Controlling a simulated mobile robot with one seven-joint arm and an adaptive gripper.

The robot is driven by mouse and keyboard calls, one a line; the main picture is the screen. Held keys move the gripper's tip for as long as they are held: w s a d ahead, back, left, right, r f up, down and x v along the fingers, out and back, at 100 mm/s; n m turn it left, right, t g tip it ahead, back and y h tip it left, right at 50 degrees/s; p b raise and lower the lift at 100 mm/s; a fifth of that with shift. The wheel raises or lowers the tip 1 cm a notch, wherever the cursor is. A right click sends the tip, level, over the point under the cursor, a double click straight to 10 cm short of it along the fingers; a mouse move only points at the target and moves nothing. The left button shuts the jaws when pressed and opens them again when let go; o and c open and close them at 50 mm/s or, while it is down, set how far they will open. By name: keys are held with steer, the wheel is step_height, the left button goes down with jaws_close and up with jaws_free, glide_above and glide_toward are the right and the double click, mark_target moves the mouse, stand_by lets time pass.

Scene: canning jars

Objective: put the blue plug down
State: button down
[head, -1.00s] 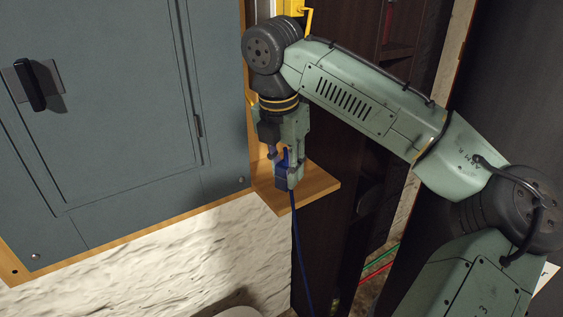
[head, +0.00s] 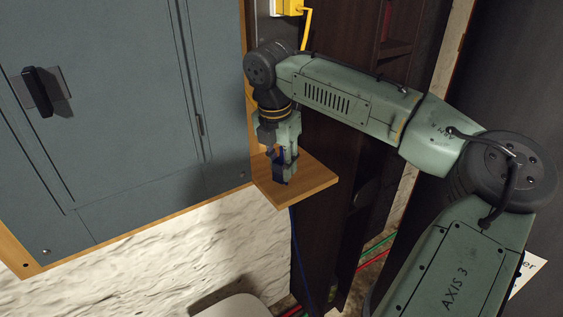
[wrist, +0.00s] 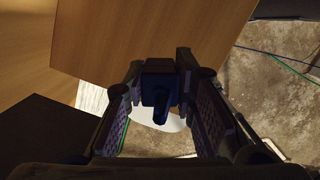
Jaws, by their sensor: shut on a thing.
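The blue plug (head: 279,173) is dark blue and mostly hidden between the fingers of my gripper (head: 284,174) in the head view. My gripper is shut on it and points down at the small wooden shelf (head: 318,183). In the wrist view the plug (wrist: 157,84) sits between the two finger pads, overlapping the edge of the shelf (wrist: 140,40). I cannot tell whether the plug touches the shelf. Its blue cable (head: 300,262) hangs down below the shelf.
A grey-blue cabinet door (head: 110,120) stands left of the shelf. A dark bookcase (head: 345,150) stands behind and right. A yellow plug (head: 289,7) with a yellow cable is above. A white rounded surface (head: 235,307) lies below. The shelf's right part is bare.

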steer(key=shift+f, duration=0.2)
steer(key=c, duration=1.3)
jaws_free()
steer(key=shift+c, duration=0.2)
step_height(320, 180, up, 12)
steer(key=s+a+b, duration=0.1)
steer(key=shift+s+r+b, duration=0.2)
steer(key=shift+s+b, duration=0.1)
